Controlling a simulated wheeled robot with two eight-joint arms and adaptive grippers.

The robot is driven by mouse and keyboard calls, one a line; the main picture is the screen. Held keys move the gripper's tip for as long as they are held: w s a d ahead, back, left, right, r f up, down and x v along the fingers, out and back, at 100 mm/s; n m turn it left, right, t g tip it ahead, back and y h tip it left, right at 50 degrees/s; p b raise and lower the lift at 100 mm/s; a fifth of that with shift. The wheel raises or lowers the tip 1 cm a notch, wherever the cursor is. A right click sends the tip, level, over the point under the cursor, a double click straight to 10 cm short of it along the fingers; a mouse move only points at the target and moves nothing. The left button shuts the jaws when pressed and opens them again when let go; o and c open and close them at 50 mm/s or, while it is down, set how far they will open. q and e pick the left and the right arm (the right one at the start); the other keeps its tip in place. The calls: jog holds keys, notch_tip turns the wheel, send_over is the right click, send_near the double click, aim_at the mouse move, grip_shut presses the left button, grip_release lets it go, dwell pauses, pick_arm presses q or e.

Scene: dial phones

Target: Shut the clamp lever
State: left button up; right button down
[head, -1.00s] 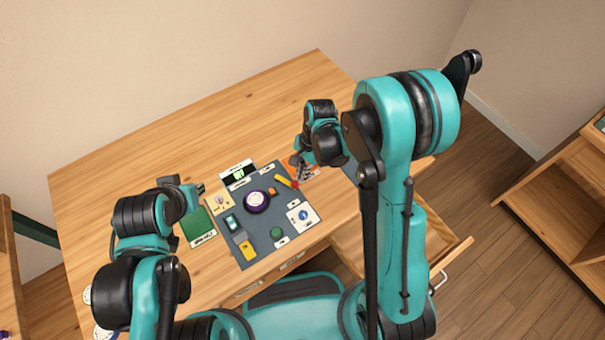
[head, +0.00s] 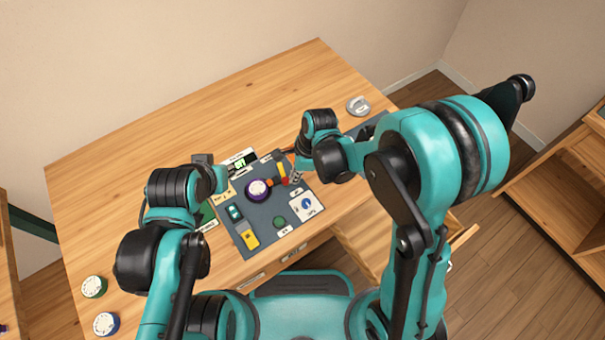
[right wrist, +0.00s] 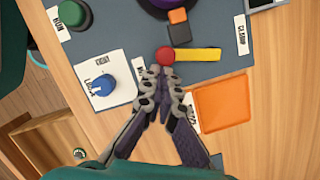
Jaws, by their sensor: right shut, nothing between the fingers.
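The clamp lever is a yellow bar (head: 281,169) with a red knob (head: 285,181), on the grey panel (head: 262,212). In the right wrist view, the yellow bar (right wrist: 198,54) runs sideways, its red knob (right wrist: 166,56) at the left end. The CLAMP label (right wrist: 241,34) lies beyond the bar's other end. My right gripper (head: 295,177) is shut and empty beside the knob. In the right wrist view, its fingertips (right wrist: 163,75) are just below the knob; I cannot tell whether they touch. My left gripper (head: 224,178) is left of the panel, its fingers unclear.
An orange block (right wrist: 178,16) sits near the knob, beside the purple dial (head: 258,190). A blue knob (right wrist: 102,85) on a white plate and an orange tray (right wrist: 221,103) flank my right gripper. An open drawer (right wrist: 45,145) juts from the table.

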jog(key=shift+w, duration=0.15)
jog(key=shift+w+d, duration=0.15)
jog(key=shift+w, duration=0.55)
pick_arm(q)
jog(key=shift+f, duration=0.1)
